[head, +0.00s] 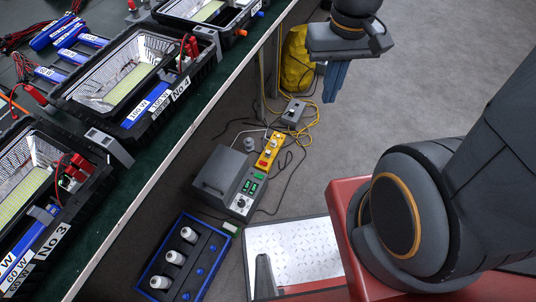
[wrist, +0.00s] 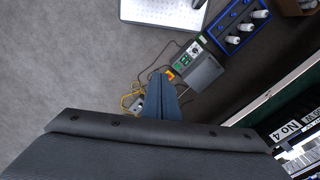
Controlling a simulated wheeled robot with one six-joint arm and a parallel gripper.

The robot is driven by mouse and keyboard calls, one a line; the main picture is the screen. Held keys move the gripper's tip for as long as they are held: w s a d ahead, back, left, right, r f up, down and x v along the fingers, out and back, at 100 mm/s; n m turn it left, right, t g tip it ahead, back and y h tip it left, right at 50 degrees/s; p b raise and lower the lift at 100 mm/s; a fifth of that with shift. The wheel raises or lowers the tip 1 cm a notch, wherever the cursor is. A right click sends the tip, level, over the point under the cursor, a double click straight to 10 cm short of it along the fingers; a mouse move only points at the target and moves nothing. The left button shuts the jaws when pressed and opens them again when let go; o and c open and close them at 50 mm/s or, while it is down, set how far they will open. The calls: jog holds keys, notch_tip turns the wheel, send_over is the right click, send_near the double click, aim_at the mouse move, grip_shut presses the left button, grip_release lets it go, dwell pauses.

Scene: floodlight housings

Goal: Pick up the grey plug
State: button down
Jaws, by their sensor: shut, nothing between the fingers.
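A small grey piece that looks like the grey plug (head: 249,144) is on the floor in the head view, just left of the yellow power strip (head: 268,150) and behind the dark grey power unit (head: 229,182). In the wrist view I cannot make the plug out; my fingers cover part of that area. My gripper (head: 335,88) is above the floor at the top of the head view, apart from the plug. Its blue fingers point down and are shut and empty. In the wrist view the gripper (wrist: 162,78) covers part of the cables.
A grey box (head: 293,111) with yellow and black cables lies behind the strip, near a yellow bag (head: 297,60). A blue crate (head: 157,262) holds white cylinders. The green bench (head: 165,150) with floodlight housings runs along the left. Open floor (head: 420,75) lies right.

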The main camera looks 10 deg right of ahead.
jog(key=c, duration=2.5)
grip_release()
jog(key=o, duration=0.3)
jog(key=shift+w+f, duration=0.1)
jog(key=o, duration=0.8)
jog(key=shift+n, duration=0.4)
jog(key=w+f+b, duration=0.2)
jog(key=f+b, duration=0.1)
jog(key=w+f+b, duration=0.1)
jog(key=w+f, duration=0.1)
jog(key=shift+a+f, duration=0.2)
jog(key=shift+a, duration=0.05)
jog(key=shift+o, duration=0.2)
jog(key=n+b, duration=1)
jog(key=b, duration=2.6)
send_over(268, 151)
notch_tip(268, 151, down, 65)
jog(key=shift+r, duration=0.15)
jog(key=shift+a+f+n+b, duration=0.1)
jog(key=shift+f+n+b, duration=0.2)
jog(key=shift+f+b, duration=0.85)
jog(key=shift+s+f+b, duration=0.1)
jog(key=shift+f+b, duration=1.25)
jog(key=shift+f, duration=1.6)
